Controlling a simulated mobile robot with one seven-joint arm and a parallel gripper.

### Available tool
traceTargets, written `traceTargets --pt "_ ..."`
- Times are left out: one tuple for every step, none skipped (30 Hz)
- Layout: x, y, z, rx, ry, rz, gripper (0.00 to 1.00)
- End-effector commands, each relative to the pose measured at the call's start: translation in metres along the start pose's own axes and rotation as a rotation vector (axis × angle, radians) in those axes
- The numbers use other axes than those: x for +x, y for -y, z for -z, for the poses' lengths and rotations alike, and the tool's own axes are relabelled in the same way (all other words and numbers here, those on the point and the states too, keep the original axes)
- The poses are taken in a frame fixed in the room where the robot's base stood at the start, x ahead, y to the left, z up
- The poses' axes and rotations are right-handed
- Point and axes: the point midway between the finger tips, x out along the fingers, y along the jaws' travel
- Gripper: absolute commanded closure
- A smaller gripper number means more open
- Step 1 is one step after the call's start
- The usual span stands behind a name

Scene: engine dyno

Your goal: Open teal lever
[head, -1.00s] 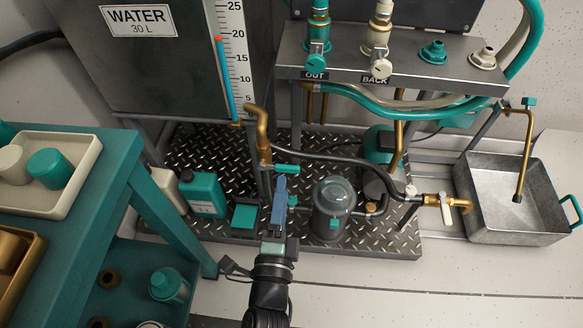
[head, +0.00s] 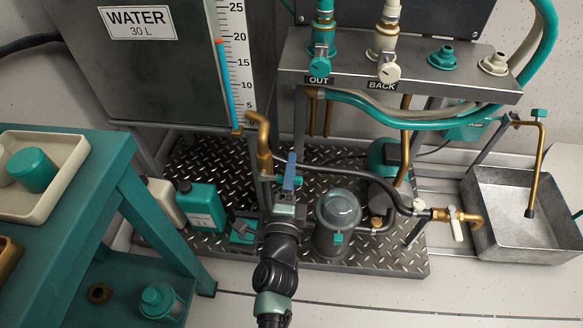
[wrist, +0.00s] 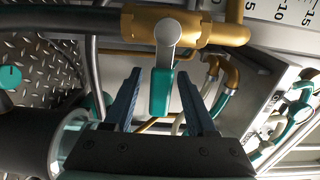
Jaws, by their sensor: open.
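The teal lever (wrist: 161,92) hangs from a grey hub on a brass valve (wrist: 150,22) in the wrist view. It lies between the two blue fingers of my gripper (wrist: 159,76), with space on both sides. My gripper is open and holds nothing. In the head view, my gripper (head: 291,165) is beside the brass valve pipe (head: 263,148), below the water tank.
A dark hose (head: 350,172) runs right behind my gripper. A teal jug (head: 203,207) stands to the left. A metal basin (head: 500,238) is at the right, and a teal bench (head: 115,165) is at the left.

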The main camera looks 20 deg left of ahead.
Motion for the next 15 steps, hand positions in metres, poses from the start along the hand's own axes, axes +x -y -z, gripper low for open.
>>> traceTargets --pt "0.0048 -0.0002 -0.0002 0.0 0.0 0.0 0.44" --pt "0.0067 -0.0003 -0.0002 0.0 0.001 0.0 0.44" --pt "0.0089 0.0001 -0.0002 0.0 0.001 0.001 0.44" --pt "0.0101 0.0003 -0.0003 0.0 0.001 0.001 0.44" --pt "0.0109 0.0003 -0.0003 0.0 0.001 0.001 0.44" --pt "0.0116 0.0002 -0.0003 0.0 0.001 0.0 0.44" --pt "0.0119 0.0001 -0.0003 0.0 0.001 0.0 0.44" --pt "0.0121 0.0 -0.0003 0.0 0.001 0.0 0.44" --pt "0.0121 0.0 -0.0003 0.0 0.001 -0.001 0.44" --pt "0.0121 0.0 -0.0003 0.0 0.001 -0.001 0.44" --pt "0.012 0.0 -0.0003 0.0 0.001 -0.001 0.44" --pt "0.012 0.0 -0.0003 0.0 0.001 0.0 0.44" --pt "0.012 0.0001 -0.0003 0.0 0.001 0.0 0.44" --pt "0.0119 0.0001 -0.0003 0.0 0.001 0.0 0.44" --pt "0.0119 0.0001 -0.0003 0.0 0.001 0.0 0.51"
